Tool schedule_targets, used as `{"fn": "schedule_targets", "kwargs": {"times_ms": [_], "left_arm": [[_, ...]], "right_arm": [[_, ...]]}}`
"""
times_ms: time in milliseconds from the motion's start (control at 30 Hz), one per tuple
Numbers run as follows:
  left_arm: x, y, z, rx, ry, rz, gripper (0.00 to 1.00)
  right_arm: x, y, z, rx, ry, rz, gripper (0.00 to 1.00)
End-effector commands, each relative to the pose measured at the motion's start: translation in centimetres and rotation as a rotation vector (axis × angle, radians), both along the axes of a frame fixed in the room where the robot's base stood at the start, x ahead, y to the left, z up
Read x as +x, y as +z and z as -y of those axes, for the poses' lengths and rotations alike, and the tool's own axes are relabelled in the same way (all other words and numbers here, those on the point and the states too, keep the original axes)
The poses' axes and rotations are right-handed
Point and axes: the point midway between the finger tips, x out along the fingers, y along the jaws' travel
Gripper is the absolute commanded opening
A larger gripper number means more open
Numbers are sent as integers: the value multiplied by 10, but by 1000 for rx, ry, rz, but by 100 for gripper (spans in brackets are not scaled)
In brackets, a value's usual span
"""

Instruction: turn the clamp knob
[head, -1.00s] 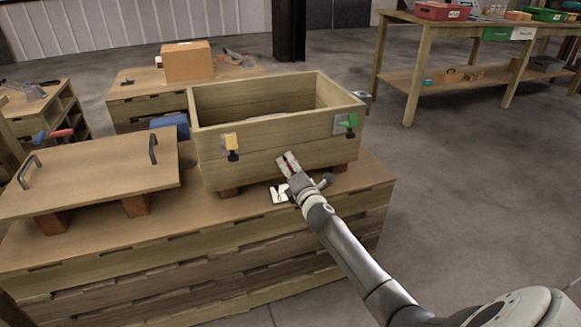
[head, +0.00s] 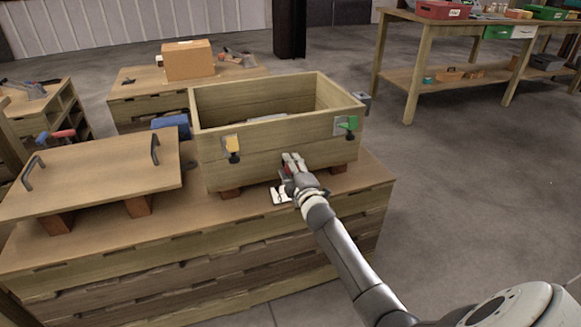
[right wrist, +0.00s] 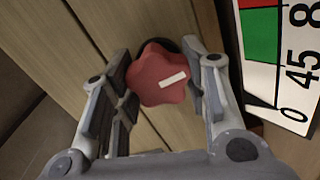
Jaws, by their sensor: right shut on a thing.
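The red lobed clamp knob (right wrist: 150,68) with a white stripe shows in the right wrist view, in front of the wooden boards. My right gripper (right wrist: 165,82) has its fingers on both sides of the knob and is shut on it. In the head view my right gripper (head: 293,160) is at the lower front wall of the wooden crate (head: 215,165). The knob is mostly hidden by the gripper there. My left gripper is not in view.
A white scale card with green and red fields (right wrist: 283,75) is beside the knob. A wooden lid with handles (head: 95,175) lies at the left.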

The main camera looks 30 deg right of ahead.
Motion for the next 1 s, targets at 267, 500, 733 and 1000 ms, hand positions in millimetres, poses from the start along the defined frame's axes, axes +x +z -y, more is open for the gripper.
{"fn": "schedule_targets", "kwargs": {"times_ms": [267, 500, 733, 1000], "left_arm": [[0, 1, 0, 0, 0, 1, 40], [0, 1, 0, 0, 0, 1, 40], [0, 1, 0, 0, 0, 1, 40], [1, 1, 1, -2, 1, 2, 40]], "right_arm": [[0, -2, 0, 21, -1, 2, 18], [0, -2, 0, 20, -1, 1, 18], [0, -1, 0, 19, -1, 2, 64], [-1, -1, 0, 18, -1, 3, 64]]}}
